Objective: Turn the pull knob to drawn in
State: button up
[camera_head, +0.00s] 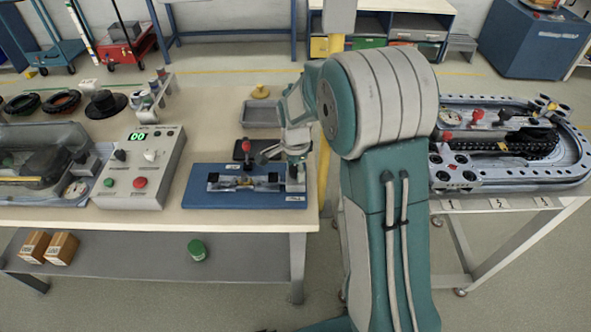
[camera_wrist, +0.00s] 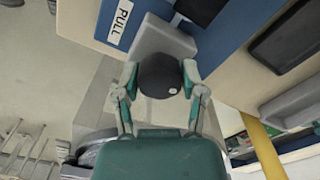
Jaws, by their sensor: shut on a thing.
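The pull knob (camera_wrist: 160,76) is round and black with a small white mark, and it sits in front of a grey block (camera_wrist: 162,38). A white label reading PULL (camera_wrist: 120,20) is beside the block in the wrist view. My gripper (camera_wrist: 160,78) is shut on the knob, with one finger against each side. In the head view my gripper (camera_head: 297,150) is over the right end of the blue base plate (camera_head: 200,198), and it hides the knob there. How far the knob stands out from its block cannot be told.
A grey tray (camera_head: 262,114) lies behind. The ring track (camera_head: 520,180) is on another table at right.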

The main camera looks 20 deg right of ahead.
aim_at(294, 168)
jog(key=o, duration=1.2)
jog(key=shift+a, duration=0.1)
jog(key=shift+c, duration=0.2)
notch_tip(294, 168, up, 12)
jog(key=shift+w+a+f, duration=0.1)
